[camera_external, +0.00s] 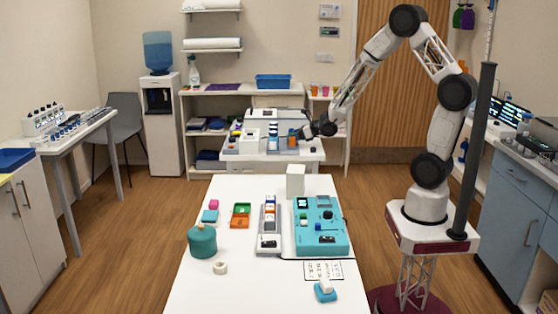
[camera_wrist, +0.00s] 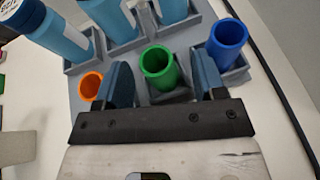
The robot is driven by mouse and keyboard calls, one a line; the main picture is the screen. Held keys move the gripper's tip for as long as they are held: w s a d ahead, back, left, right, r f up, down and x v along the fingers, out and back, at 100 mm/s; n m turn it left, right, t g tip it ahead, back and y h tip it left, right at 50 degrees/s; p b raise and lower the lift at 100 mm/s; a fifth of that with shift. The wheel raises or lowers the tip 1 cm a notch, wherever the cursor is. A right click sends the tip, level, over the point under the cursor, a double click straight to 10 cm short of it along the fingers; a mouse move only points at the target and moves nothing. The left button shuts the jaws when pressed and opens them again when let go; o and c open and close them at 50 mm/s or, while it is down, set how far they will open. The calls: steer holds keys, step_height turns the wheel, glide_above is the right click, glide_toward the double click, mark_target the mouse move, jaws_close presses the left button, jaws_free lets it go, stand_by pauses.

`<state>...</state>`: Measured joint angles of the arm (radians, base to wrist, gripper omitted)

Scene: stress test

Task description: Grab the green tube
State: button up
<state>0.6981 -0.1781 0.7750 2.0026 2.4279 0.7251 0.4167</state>
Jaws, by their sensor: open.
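The green tube (camera_wrist: 158,68) stands in a grey rack (camera_wrist: 165,97) in the wrist view, its open round mouth towards the camera. My gripper (camera_wrist: 162,72) is open, with one blue-grey finger to the left of the tube and one to the right. Gaps show between the tube and both fingers. In the external view my gripper (camera_external: 306,132) is at the right side of the back table, by the rack items. The green tube cannot be made out there.
An orange tube (camera_wrist: 90,84) stands just left of the left finger, and a blue tube (camera_wrist: 228,42) close to the right finger. Blue-bodied tubes (camera_wrist: 68,40) stand in the rack beyond. The white front table (camera_external: 185,290) holds other items, away from my gripper.

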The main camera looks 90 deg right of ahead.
steer(key=c, duration=1)
steer(key=shift+r, duration=5)
